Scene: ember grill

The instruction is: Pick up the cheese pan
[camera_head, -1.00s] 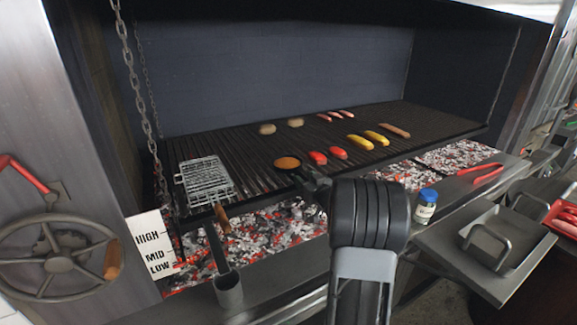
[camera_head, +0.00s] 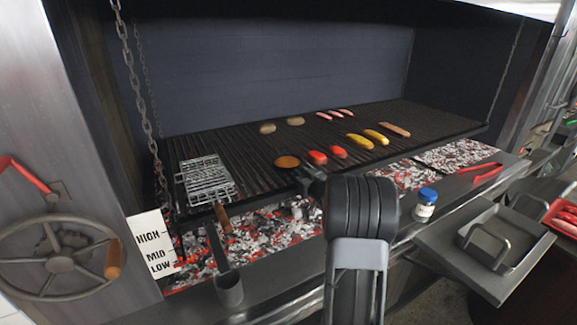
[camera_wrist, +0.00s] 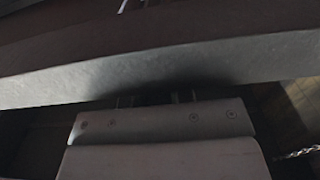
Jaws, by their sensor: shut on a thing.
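The cheese pan (camera_head: 287,161), a small round dish with an orange-brown top, is at the front edge of the grill grate, left of the red peppers. My gripper (camera_head: 303,176) is at its near right side, mostly hidden behind my dark arm, and shut on what looks like the pan's handle. I cannot tell whether the pan touches the grate or is slightly above it. The wrist view shows a grey metal bar across the picture and my pale gripper body (camera_wrist: 160,125); the fingertips and pan are not clear there.
The grate (camera_head: 240,150) also holds a wire basket (camera_head: 205,180), red peppers (camera_head: 328,155), yellow corn (camera_head: 368,139) and sausages. Glowing coals (camera_head: 270,232) lie below. A blue-lidded jar (camera_head: 425,206) and red tongs (camera_head: 488,172) are on the front ledge, with a metal tray (camera_head: 505,240) at right.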

